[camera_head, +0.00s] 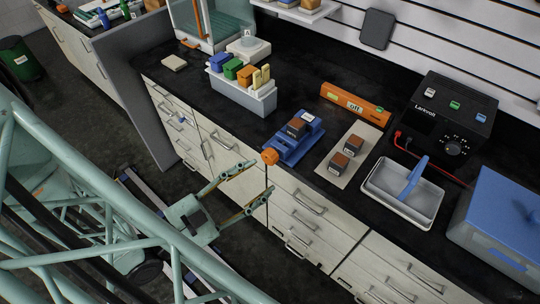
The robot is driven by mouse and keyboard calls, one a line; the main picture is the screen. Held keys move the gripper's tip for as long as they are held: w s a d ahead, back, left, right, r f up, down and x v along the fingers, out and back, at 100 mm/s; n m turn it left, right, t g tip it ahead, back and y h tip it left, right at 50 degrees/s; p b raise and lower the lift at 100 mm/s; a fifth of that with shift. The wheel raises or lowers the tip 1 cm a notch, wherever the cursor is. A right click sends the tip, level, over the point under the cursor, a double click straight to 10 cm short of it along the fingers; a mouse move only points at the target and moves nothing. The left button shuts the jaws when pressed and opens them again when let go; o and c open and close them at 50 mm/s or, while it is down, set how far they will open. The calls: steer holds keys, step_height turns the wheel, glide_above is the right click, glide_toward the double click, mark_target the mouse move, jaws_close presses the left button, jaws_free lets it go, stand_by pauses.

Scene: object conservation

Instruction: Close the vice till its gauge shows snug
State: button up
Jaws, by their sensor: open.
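The blue vice (288,150) sits on the black worktop near its front edge. A dark block with a brown part (297,126) sits at the vice; I cannot tell whether the jaws touch it. An orange round knob (270,156) is at the vice's front end, by the worktop edge. An orange bar (356,104) behind the vice has a small display that seems to read "off"; I cannot tell if it is the gauge. My gripper (261,176) is open and empty, in front of the drawers, just below and left of the knob and apparently apart from it.
Two brown blocks (339,162) lie on a beige strip right of the vice. Further right are a grey tray (412,216) with a blue handle, a black power unit (452,112) and a blue-lidded box (505,215). A grey bin (245,98) with coloured blocks stands left.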

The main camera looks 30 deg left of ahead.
mark_target(267, 160)
steer(key=s+a+f+n+y, duration=0.1)
steer(key=s+a+n, duration=0.1)
steer(key=s+a+f+n+t+y, duration=0.1)
steer(key=n, duration=0.1)
steer(key=shift+s+a+f+y, duration=0.1)
steer(key=shift+s+a+y, duration=0.25)
steer(key=shift+y, duration=0.05)
steer(key=shift+w, duration=0.2)
steer(key=shift+w+d+b, duration=0.35)
steer(key=shift+w, duration=1.85)
steer(key=shift+w+d+b, duration=0.3)
steer(key=shift+w, duration=1.95)
steer(key=shift+w+d+b, duration=0.35)
steer(key=shift+w, duration=1.85)
steer(key=shift+c, duration=0.9)
steer(key=c, duration=0.7)
